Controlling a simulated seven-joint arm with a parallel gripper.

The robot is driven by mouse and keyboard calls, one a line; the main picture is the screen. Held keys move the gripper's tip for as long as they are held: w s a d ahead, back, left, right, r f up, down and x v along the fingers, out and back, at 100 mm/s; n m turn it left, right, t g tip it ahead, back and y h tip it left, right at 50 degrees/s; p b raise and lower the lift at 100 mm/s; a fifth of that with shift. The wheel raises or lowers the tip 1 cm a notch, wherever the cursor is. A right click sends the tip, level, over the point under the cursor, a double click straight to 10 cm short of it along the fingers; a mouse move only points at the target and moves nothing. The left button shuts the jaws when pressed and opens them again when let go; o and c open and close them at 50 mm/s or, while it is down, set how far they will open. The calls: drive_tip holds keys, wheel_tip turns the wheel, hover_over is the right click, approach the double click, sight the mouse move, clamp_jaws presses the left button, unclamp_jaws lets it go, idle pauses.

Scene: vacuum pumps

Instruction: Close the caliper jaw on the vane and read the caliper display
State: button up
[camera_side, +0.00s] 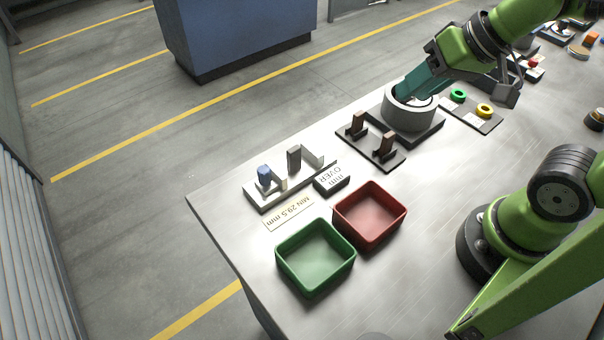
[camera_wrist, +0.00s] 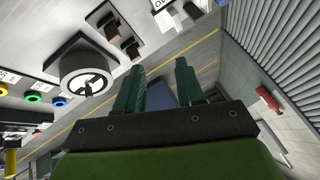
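The caliper (camera_side: 268,201) is a pale metal fixture at the table's left end, with a blue-topped jaw part (camera_side: 264,174) and an upright plate at its other end. A dark block, apparently the vane (camera_side: 294,159), stands on it between them; a gap shows between block and blue part. The display (camera_side: 332,181) beside it reads "OVER mm", upside down in the side view. My gripper (camera_wrist: 158,76) has teal fingers standing apart with nothing between them. In the side view it (camera_side: 408,92) is over the round grey pump housing (camera_side: 409,117), far from the caliper; its fingertips are partly hidden.
Two brown blocks (camera_side: 385,146) stand on a dark holder between pump and caliper. A red bin (camera_side: 370,213) and a green bin (camera_side: 315,255) sit at the front. A "MIN 29.5 mm" label (camera_side: 289,213) lies by the caliper. Coloured rings (camera_side: 484,110) lie right of the pump.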

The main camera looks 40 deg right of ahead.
drive_tip(key=shift+o, duration=1)
drive_tip(key=w+a, duration=0.1)
drive_tip(key=w+a+f+g, duration=0.1)
drive_tip(key=w+a+f+m+g, duration=0.1)
drive_tip(key=shift+w+a+f+y, duration=0.25)
drive_tip(key=shift+w+a+y, duration=0.05)
drive_tip(key=shift+a, duration=0.1)
drive_tip(key=w+a+f+m+g, duration=0.1)
drive_tip(key=w+a+f+m, duration=0.3)
drive_tip(key=a+m, duration=0.3)
drive_tip(key=w+a+f+m+g+y, duration=0.1)
drive_tip(key=w+a+f+m, duration=0.3)
drive_tip(key=m, duration=0.5)
drive_tip(key=w+a, duration=0.2)
drive_tip(key=shift+w+a+g, duration=0.25)
drive_tip(key=shift+a+g, duration=0.15)
drive_tip(key=shift+y, duration=0.3)
drive_tip(key=shift+c, duration=1.4)
